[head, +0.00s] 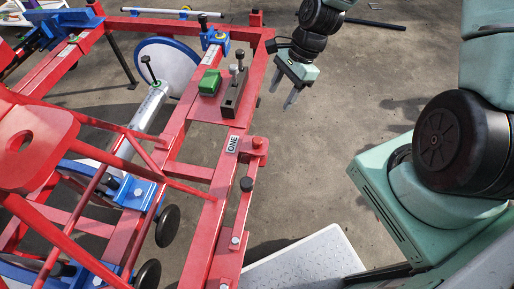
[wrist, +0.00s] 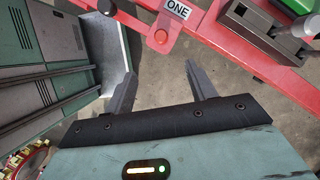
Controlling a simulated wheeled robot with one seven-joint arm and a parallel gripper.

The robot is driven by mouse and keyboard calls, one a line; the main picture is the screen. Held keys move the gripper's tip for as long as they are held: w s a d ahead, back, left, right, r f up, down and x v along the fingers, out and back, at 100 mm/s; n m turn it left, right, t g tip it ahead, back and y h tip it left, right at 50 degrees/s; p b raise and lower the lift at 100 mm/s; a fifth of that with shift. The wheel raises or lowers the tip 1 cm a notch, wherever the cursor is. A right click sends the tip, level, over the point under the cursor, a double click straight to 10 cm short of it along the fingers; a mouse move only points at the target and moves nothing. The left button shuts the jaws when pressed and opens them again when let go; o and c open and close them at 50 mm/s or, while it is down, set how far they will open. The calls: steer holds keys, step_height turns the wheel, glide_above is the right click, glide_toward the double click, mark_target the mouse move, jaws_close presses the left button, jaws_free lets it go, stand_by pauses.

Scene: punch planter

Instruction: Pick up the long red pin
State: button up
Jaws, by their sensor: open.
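My gripper (head: 282,93) is open and empty. It hangs over bare floor, to the right of the red planter frame (head: 218,190), with its fingers pointing down. In the wrist view its two fingers (wrist: 160,75) stand apart with only floor between them. No separate long red pin stands out clearly. I cannot tell whether either is the pin.
A dark block (head: 234,94) with upright pins and a green block (head: 209,82) sit on the frame. A pale textured platform (head: 305,262) lies at the bottom. Thin red rods and wheels crowd the left.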

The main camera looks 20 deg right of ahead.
glide_above(258, 140)
steer(key=d, duration=0.3)
step_height(258, 140, down, 11)
steer(key=shift+a+f, duration=0.1)
steer(key=shift+f, duration=0.1)
steer(key=shift+x, duration=2.7)
steer(key=shift+w+a, duration=0.1)
steer(key=shift+w, duration=0.05)
steer(key=shift+c, duration=0.4)
steer(key=shift+r, duration=0.1)
jaws_close()
